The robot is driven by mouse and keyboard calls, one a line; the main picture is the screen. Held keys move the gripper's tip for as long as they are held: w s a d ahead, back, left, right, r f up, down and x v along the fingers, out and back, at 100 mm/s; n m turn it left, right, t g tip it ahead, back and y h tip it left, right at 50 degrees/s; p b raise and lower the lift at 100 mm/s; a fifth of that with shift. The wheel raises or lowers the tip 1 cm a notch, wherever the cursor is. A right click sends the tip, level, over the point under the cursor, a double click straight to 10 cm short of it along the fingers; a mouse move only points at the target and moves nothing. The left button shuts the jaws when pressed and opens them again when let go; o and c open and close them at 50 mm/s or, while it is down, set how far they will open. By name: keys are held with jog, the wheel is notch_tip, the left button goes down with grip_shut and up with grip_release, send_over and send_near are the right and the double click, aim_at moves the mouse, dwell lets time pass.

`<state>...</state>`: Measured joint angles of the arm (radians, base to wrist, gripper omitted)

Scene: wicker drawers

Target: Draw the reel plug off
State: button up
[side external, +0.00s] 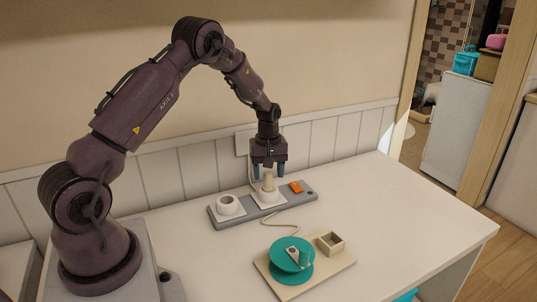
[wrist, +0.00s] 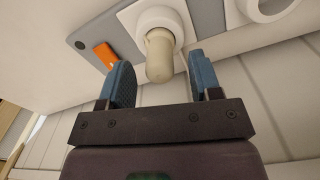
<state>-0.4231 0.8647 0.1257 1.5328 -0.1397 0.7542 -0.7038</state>
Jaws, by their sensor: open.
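The reel plug is a beige rounded plug (side external: 269,182) standing upright in the right-hand white socket (side external: 268,198) of a grey power strip (side external: 216,217). A thin cord (side external: 285,221) runs from near that socket towards the teal reel (side external: 284,261). My gripper (side external: 269,174) points down over the plug with its two blue fingers apart. In the wrist view the plug (wrist: 159,58) shows between the open fingertips (wrist: 160,66), with gaps on both sides. No finger visibly touches it.
The strip also has an empty-looking white socket (side external: 229,206) at left and an orange switch (side external: 296,187) at right. The reel sits on a wooden board (side external: 285,288) with a small open box (side external: 331,243). The panelled wall is close behind. The table's right side is clear.

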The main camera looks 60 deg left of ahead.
aim_at(268, 185)
jog(key=shift+f, duration=1.6)
jog(key=c, duration=1.1)
